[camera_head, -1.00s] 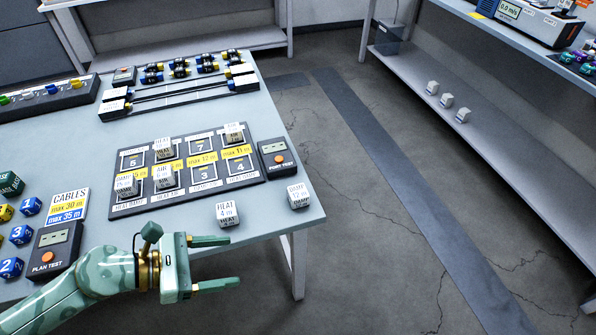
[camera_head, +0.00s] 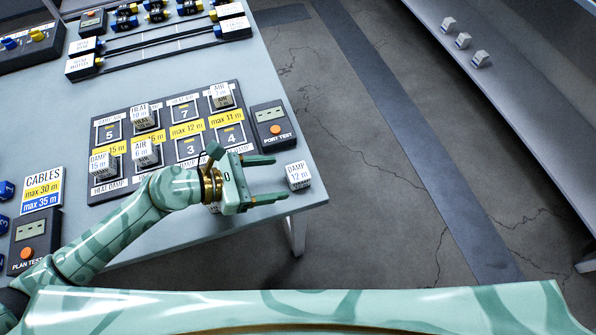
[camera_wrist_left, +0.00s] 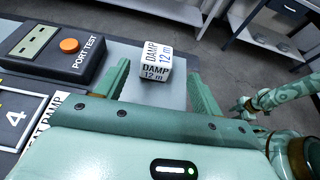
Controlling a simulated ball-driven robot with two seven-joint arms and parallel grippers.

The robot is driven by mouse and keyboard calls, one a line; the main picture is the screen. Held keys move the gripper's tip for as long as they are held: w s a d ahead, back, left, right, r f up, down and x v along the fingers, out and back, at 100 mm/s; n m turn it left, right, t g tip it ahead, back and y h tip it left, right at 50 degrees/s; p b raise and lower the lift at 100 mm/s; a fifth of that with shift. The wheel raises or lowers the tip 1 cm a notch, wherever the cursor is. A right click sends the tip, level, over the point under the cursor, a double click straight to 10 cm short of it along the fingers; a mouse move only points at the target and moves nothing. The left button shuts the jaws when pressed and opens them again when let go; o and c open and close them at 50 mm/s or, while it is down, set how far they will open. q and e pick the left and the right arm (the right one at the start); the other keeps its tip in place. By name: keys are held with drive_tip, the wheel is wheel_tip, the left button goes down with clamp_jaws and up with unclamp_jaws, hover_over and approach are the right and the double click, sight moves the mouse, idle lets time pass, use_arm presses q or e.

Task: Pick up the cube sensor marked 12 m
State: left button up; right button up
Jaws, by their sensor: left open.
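The white cube sensor marked DAMP 12 m (camera_head: 298,176) stands near the right edge of the table. It also shows in the left wrist view (camera_wrist_left: 155,62), centred between the finger lines. My left gripper (camera_head: 281,178) is open and empty, its two fingers pointing right at the cube. The cube lies just beyond the fingertips, and I see no contact. In the left wrist view, part of my right arm with its gripper (camera_wrist_left: 243,107) shows at the right; its jaw state is unclear.
A port test box (camera_head: 270,125) stands behind the gripper, next to the dark slot board (camera_head: 235,88) with several white cubes. Another cube is mostly hidden behind my gripper. The table edge is close to the right. Small white cubes (camera_head: 463,41) lie on a far shelf.

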sight(288, 175)
use_arm(q)
drive_tip(key=x, duration=0.3)
drive_tip(key=b+x, duration=0.1)
drive_tip(key=x, duration=0.2)
drive_tip(key=shift+w+d+f, duration=0.1)
drive_tip(key=shift+w+f, duration=0.1)
drive_tip(key=shift+w, duration=0.1)
drive_tip(key=c, duration=1.1)
drive_tip(key=shift+r, duration=0.15)
